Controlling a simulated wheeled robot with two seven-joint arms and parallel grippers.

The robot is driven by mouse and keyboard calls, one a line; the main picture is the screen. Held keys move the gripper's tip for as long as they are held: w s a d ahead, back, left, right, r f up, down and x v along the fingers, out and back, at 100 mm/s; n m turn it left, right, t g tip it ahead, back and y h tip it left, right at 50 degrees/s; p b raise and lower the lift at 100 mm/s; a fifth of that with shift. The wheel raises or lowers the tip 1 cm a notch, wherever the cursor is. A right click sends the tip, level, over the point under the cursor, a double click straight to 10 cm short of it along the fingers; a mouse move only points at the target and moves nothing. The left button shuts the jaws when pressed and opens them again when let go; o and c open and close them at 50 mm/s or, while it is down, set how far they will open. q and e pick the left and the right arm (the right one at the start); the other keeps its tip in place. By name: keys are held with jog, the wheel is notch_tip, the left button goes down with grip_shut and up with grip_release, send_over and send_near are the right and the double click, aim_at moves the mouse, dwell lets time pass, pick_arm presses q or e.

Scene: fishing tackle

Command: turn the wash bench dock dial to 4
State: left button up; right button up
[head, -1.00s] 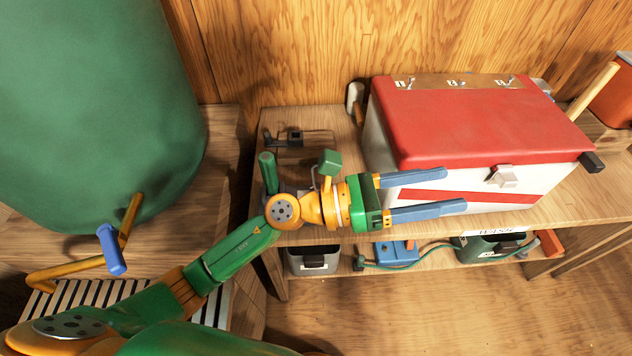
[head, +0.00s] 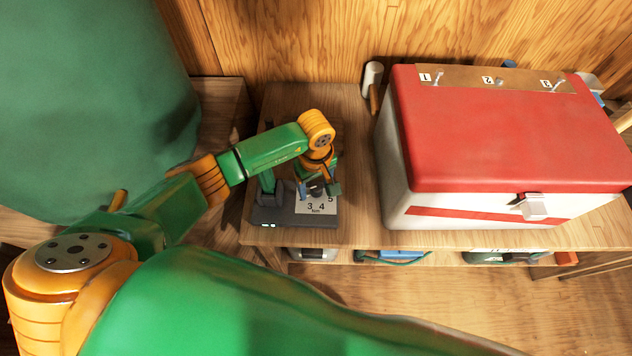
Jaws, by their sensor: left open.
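The dock (head: 262,216) is a dark, low base near the left end of the bench, with small green lights on its front edge. A pale plate (head: 322,209) on it shows the numbers 3, 4 and 5. My left gripper (head: 318,190) points down right over the dock, its open fingers at the back edge of the plate. The dial itself is mostly hidden under the gripper, so I cannot tell its setting or whether the fingers touch it. My right gripper is not in view.
A large white box with a red lid (head: 520,125) stands just right of the dock. A pale-headed tool (head: 372,76) stands behind, near the wooden wall. A large green drum (head: 90,90) is at the left. Several items sit on the shelf below.

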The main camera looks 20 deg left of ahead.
pick_arm(q)
jog(key=shift+w+f, duration=0.35)
jog(key=shift+w, duration=0.05)
jog(key=shift+s+r, duration=0.1)
jog(key=shift+s, duration=0.05)
grip_shut()
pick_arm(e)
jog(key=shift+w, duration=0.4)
pick_arm(q)
jog(key=shift+n, duration=0.3)
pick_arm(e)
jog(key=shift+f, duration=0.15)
pick_arm(q)
jog(key=n+b, duration=0.1)
jog(key=n, duration=0.2)
jog(key=shift+n+b, duration=0.3)
jog(key=shift+b, duration=0.05)
jog(key=n+b, duration=0.1)
jog(key=n, duration=0.3)
jog(key=n+b, duration=0.1)
jog(key=n, duration=0.4)
jog(key=shift+b, duration=0.35)
jog(key=shift+s+n+b, duration=0.1)
jog(key=shift+n+b, duration=0.35)
jog(key=shift+n, duration=1.85)
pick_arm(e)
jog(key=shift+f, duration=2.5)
